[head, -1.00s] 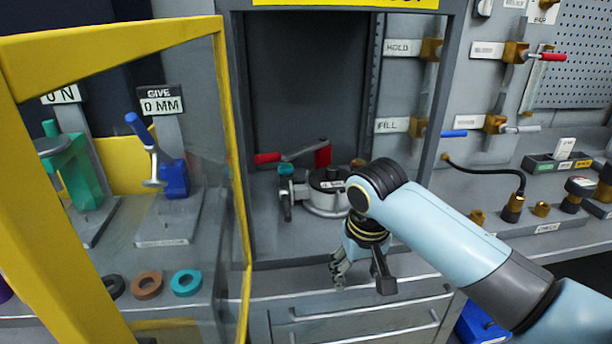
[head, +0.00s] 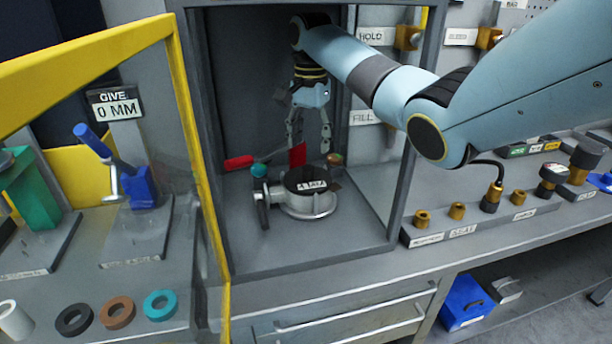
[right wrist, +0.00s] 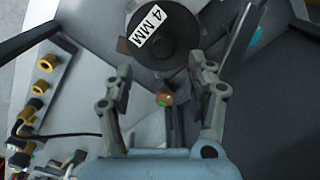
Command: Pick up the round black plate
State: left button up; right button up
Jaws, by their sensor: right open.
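The round black plate (head: 306,178) lies on top of a silver valve body (head: 312,208) inside the grey cabinet. It bears a white "4 MM" label. In the right wrist view the plate (right wrist: 178,46) is at the top, beyond the fingertips. My right gripper (head: 310,146) is open and points down inside the cabinet, above and behind the plate in the head view. The right wrist view shows its fingers (right wrist: 160,72) spread, with nothing between them touching either one. My left gripper is in neither view.
A red-handled lever (head: 240,162) and a teal knob (head: 259,170) are left of the plate. The cabinet's yellow-framed clear door (head: 190,130) stands open at left. Brass fittings (head: 457,211) line the bench at right. Rings (head: 117,312) lie at front left.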

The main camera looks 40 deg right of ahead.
aim_at(308, 167)
jog(key=f, duration=0.8)
jog(key=shift+w+p, duration=0.25)
jog(key=shift+p, duration=0.15)
jog(key=shift+r, duration=0.1)
grip_shut()
